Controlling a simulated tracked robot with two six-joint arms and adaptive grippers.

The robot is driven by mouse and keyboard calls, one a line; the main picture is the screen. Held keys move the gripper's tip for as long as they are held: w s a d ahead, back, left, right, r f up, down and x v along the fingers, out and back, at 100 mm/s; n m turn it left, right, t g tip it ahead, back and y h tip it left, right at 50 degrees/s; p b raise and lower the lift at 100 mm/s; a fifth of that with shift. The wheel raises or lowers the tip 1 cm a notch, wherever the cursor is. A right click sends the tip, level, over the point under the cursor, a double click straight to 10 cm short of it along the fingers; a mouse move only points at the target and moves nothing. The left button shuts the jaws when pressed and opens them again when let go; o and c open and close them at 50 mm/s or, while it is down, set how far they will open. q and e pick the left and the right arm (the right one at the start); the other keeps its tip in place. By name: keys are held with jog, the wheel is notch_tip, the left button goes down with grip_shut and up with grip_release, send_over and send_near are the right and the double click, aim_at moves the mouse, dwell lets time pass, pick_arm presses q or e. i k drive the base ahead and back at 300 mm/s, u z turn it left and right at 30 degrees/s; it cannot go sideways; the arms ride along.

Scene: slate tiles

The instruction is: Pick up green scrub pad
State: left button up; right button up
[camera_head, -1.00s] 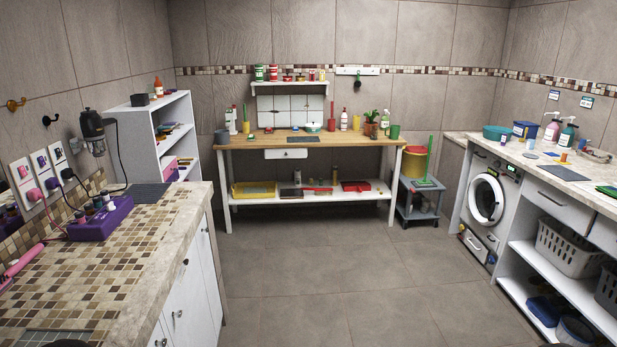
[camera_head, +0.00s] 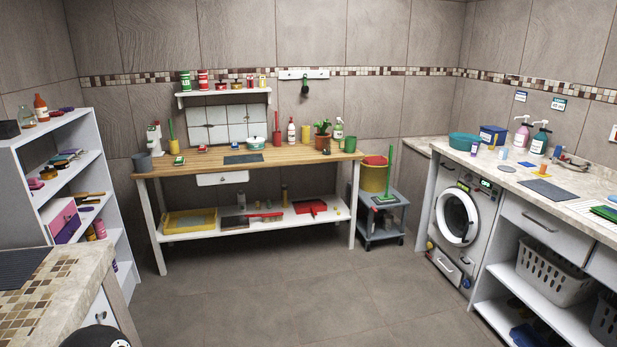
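I cannot make out the green scrub pad for certain. A small green and red item (camera_head: 179,160) lies on the left part of the wooden workbench top (camera_head: 290,156), too small to identify. A flat green item (camera_head: 605,212) lies on the right counter at the picture's right edge, partly cut off. Neither gripper is in view. A dark rounded part, probably of my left arm, shows at the bottom left edge.
The tiled counter (camera_head: 75,275) is close at the lower left, with a white shelf unit (camera_head: 112,215) behind it. A grey cart (camera_head: 382,222) stands right of the workbench. A washing machine (camera_head: 457,217) is under the right counter. The middle floor (camera_head: 300,295) is clear.

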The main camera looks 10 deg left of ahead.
aim_at(179, 161)
jog(key=z, duration=0.1)
jog(key=i, duration=2.9)
jog(key=u, duration=0.3)
jog(key=i, duration=1.35)
jog(key=u, duration=1)
jog(key=i, duration=1.05)
jog(key=u, duration=1.25)
jog(key=i, duration=0.9)
jog(key=u, duration=0.3)
jog(key=k, duration=0.9)
jog(key=u, duration=0.15)
jog(key=i, duration=0.35)
jog(key=u, duration=0.05)
